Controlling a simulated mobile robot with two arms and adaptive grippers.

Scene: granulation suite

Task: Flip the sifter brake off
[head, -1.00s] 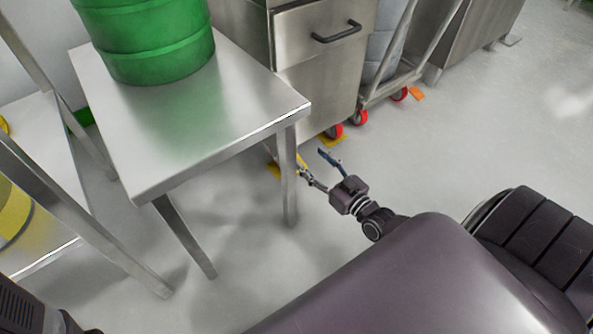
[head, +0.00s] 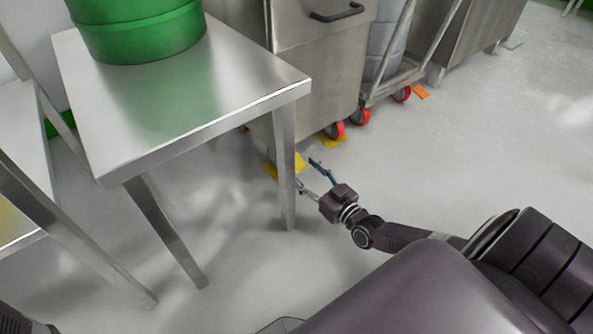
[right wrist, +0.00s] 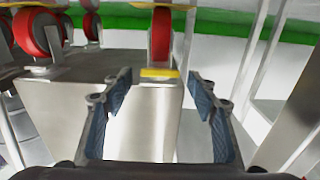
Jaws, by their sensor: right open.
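The steel cabinet (head: 312,75), seemingly the sifter's base, stands on red casters behind the table's right leg. Yellow brake pedals sit low at its casters: a near one (head: 300,162) close to the table leg and another (head: 333,141) farther right. My right gripper (head: 307,174) is open and empty, low over the floor just right of the table leg, close to the near pedal. In the right wrist view a yellow pedal (right wrist: 159,73) and a red caster (right wrist: 161,35) appear between and beyond the open fingers (right wrist: 160,88). Contact cannot be told. My left gripper is not in view.
A steel table (head: 180,95) with a green drum (head: 140,30) stands at the left, its leg (head: 285,170) beside my right gripper. A trolley (head: 388,85) with red wheels and an orange pedal (head: 421,92) stands behind. The floor at right is clear.

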